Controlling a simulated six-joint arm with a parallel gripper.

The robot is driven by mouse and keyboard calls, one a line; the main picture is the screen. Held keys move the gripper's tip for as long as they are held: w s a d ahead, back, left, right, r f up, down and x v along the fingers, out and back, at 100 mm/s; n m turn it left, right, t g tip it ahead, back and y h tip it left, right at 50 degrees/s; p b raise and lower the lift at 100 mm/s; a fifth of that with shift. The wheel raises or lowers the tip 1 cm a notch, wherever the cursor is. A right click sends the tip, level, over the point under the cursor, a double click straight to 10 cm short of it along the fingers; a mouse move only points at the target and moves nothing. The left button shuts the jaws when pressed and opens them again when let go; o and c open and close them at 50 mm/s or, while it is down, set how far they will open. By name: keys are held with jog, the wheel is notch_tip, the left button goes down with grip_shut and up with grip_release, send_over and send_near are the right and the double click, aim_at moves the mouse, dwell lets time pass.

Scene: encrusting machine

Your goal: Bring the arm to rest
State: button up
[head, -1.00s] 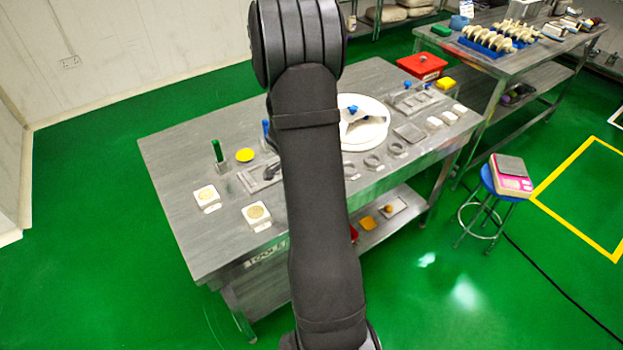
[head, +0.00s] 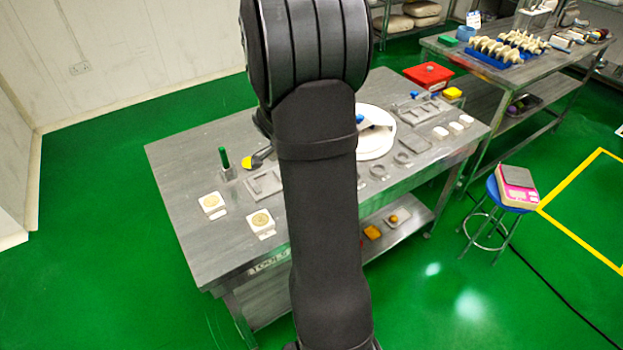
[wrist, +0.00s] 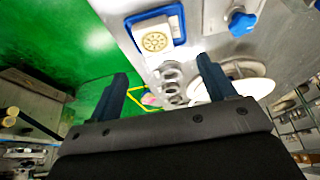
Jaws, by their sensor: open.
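My arm (head: 320,200) rises through the middle of the head view, over the steel work table (head: 190,150). My gripper is hidden behind the arm there. In the wrist view my gripper (wrist: 165,80) is open, its two dark fingers apart with nothing held between them. It appears to be in the air; its height above the table cannot be told. Beyond the fingers are a white block with a round pattern in a blue frame (wrist: 178,22), grey rings (wrist: 172,85) and a white round plate (wrist: 255,88).
On the table are a green-handled tool (head: 224,158), white blocks with round patterns (head: 212,203), a white round plate (head: 375,145) partly behind my arm, and a red box (head: 428,75). A pink scale (head: 516,186) rests on a blue stool. The floor at left is clear.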

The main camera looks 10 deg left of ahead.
jog(key=shift+v, duration=1.05)
jog(key=x, duration=1.2)
jog(key=shift+f, duration=0.25)
jog(key=shift+r, duration=1.75)
jog(key=shift+f, duration=0.1)
